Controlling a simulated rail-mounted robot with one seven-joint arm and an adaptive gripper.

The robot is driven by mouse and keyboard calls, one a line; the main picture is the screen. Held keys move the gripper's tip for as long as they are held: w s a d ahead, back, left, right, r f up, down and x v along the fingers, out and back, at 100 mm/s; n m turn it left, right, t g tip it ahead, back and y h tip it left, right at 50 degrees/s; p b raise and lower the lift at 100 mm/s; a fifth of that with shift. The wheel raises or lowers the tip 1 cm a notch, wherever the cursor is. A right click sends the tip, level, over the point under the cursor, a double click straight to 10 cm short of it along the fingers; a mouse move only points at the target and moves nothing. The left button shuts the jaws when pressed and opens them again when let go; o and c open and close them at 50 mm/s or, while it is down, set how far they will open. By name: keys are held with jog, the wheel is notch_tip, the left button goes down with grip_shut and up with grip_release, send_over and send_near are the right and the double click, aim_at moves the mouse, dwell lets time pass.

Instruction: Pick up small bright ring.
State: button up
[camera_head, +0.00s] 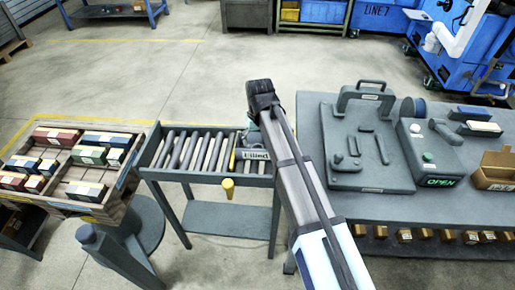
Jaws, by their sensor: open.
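I cannot make out a small bright ring in the camera_head view. My gripper (252,136) is in the middle of the view, at the right end of the roller stand (182,174). It is mostly hidden behind my own arm, and its fingertips are hard to see. I see nothing held in it. A grey fixture plate (345,182) with an arched handle lies on the bench to the right, with several small dark parts on it.
The roller stand has a yellow knob (228,186) at its front. A wooden tray (112,203) with coloured boxes stands left. The grey bench (440,215) at right bears a control box (428,150) reading OPEN and an open cardboard box (494,172).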

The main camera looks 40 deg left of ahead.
aim_at(258, 146)
jog(key=shift+w+a+f+p, duration=0.15)
jog(key=shift+f+p, duration=0.4)
jog(key=shift+f, duration=0.85)
jog(key=shift+w+f+p, duration=0.25)
jog(key=shift+f+p, duration=0.25)
jog(key=shift+f, duration=0.85)
jog(key=shift+c, duration=0.3)
jog(key=c, duration=1.2)
